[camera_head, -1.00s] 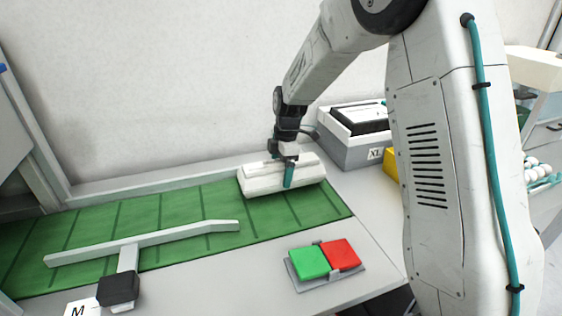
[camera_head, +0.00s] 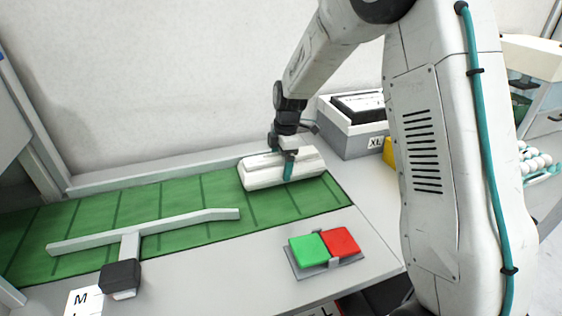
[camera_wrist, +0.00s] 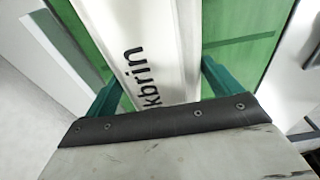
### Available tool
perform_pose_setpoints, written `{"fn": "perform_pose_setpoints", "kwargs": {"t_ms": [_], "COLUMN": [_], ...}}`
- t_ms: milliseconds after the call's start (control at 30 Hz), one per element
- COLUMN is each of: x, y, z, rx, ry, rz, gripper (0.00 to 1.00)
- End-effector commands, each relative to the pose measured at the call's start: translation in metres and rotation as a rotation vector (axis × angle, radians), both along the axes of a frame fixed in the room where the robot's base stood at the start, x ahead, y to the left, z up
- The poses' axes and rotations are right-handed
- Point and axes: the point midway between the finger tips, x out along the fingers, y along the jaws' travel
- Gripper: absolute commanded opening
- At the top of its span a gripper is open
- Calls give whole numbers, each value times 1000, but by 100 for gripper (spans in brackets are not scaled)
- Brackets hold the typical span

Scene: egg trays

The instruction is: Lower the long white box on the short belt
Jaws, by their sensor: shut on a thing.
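The long white box (camera_head: 262,174) is at the right end of the green short belt (camera_head: 200,196) in the head view. My gripper (camera_head: 288,168) is shut on the box across its middle, with the teal fingers on its two long sides. In the wrist view the box (camera_wrist: 130,30) lies between the teal fingers, with dark lettering on its top. The green belt shows on both sides of it. The box looks level and very close to the belt; I cannot tell whether its underside touches.
A grey bar (camera_head: 180,222) crosses the belt on the left. A green and red button panel (camera_head: 325,248) sits in front. A grey crate marked XL (camera_head: 350,142) stands behind at the right. Eggs (camera_head: 535,158) show at the far right. The belt between bar and box is clear.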

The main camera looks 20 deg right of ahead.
Motion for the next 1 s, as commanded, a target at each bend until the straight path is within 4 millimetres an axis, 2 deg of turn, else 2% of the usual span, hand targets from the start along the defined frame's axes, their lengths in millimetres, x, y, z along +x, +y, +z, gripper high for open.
{"fn": "perform_pose_setpoints", "kwargs": {"t_ms": [833, 867, 900, 1000], "x": [0, 0, 0, 0], "y": [0, 0, 0, 0], "z": [-7, -7, -7, -7], "rx": [0, 0, 0, 0], "ry": [-2, -2, -2, -1], "rz": [0, 0, 0, 0], "gripper": [46, 96, 100, 100]}}
